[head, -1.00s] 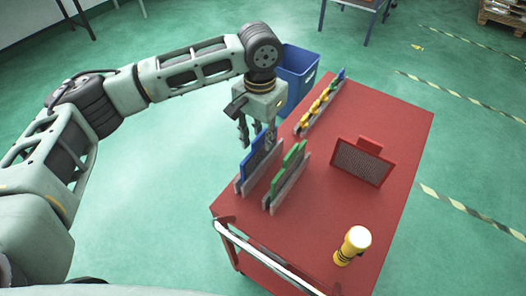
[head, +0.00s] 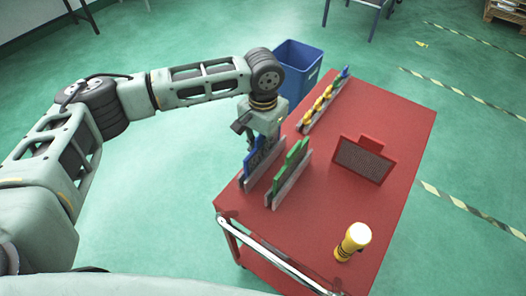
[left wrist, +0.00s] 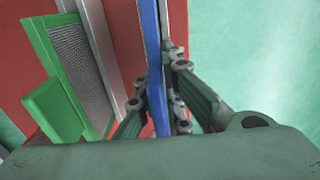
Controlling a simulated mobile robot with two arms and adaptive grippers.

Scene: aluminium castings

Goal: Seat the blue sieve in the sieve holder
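The blue sieve (head: 252,163) stands on edge in a grey slotted stand (head: 262,174) near the cart's left edge. My left gripper (head: 262,147) is over its upper part, coming down from above. In the left wrist view the blue sieve (left wrist: 158,95) shows edge-on, with the left gripper's fingers (left wrist: 160,98) close against both faces; they look shut on it. A second sieve, green (head: 290,158), stands beside it in a similar grey stand. Fingertip contact is hidden in the head view. My right gripper is out of view.
A red sieve (head: 363,160) stands on the red cart top (head: 330,205), right of the green one. A grey rail with yellow parts (head: 322,103) is behind. A blue bin (head: 298,66) is beyond the cart.

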